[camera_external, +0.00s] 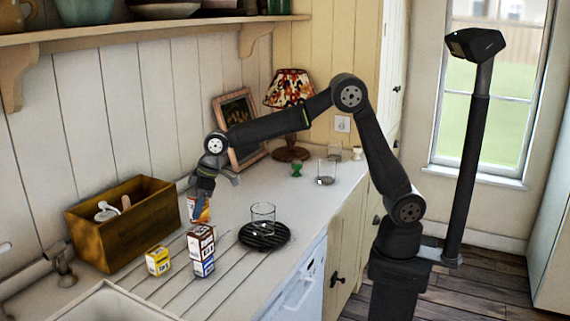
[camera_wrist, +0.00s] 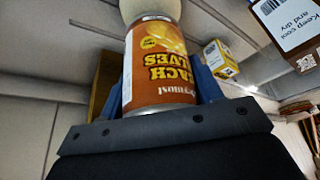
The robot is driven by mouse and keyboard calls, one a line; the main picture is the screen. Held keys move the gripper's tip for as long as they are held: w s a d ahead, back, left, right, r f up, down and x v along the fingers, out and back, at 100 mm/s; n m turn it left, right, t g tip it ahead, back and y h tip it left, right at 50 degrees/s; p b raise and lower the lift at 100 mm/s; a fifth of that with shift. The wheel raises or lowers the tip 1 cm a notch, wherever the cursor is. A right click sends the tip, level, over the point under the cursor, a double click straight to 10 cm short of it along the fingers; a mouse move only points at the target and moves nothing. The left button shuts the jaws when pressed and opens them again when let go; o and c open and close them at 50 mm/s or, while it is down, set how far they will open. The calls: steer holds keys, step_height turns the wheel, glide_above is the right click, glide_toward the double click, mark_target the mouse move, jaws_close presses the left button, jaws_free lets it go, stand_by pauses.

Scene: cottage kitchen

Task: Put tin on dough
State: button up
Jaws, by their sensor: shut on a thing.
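The tin (camera_wrist: 160,62) is orange with a peach-halves label, which reads upside down in the wrist view. My gripper (camera_wrist: 161,92) is shut around it, with a blue finger on each side. In the external view the tin (camera_external: 199,213) shows at my gripper (camera_external: 203,201), low over the counter behind the stacked boxes. A pale rounded thing (camera_wrist: 150,8), perhaps the dough, shows just past the tin's far end. I cannot tell whether they touch. The dough is not clearly visible in the external view.
Stacked boxes (camera_external: 202,241) stand close in front of the tin, and a yellow box (camera_external: 158,260) stands left of them. A wooden crate (camera_external: 95,240) is at the left.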

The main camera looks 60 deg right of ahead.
steer(key=shift+f, duration=0.95)
steer(key=shift+f, duration=0.2)
steer(key=o, duration=1.2)
steer(key=v, duration=1.2)
steer(key=shift+r, duration=0.15)
